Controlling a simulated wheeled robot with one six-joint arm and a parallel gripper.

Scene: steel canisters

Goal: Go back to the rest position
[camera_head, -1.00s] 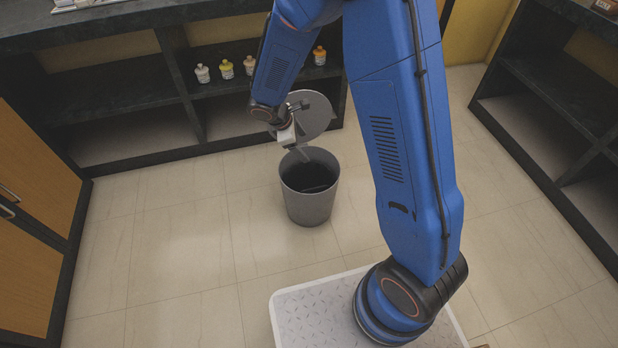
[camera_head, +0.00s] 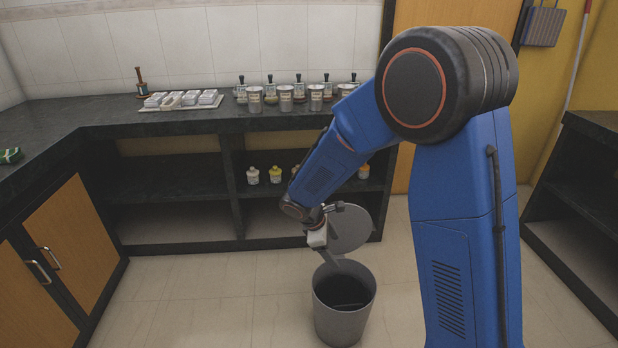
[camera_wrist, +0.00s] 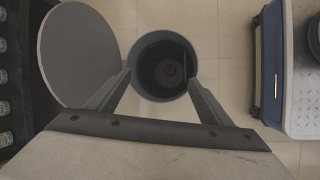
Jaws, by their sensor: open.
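My gripper (camera_head: 342,262) is open and empty, pointing down above the grey bin (camera_head: 340,325). In the wrist view, the two fingers of my gripper (camera_wrist: 158,82) are spread wide, with the open mouth of the bin (camera_wrist: 137,72) between and beyond them. A small dark round shape shows deep inside the bin; I cannot tell what it is. A round grey lid (camera_head: 354,228) stands raised at the bin's far side, close to my gripper. The lid also shows in the wrist view (camera_wrist: 80,55), left of the bin.
A dark counter (camera_head: 100,118) runs along the back wall, bearing several steel canisters (camera_head: 286,98) and a white tray (camera_head: 180,105). Small bottles (camera_head: 276,175) stand on the shelf below. Dark shelving (camera_head: 590,200) is at the right. Floor left of the bin is clear.

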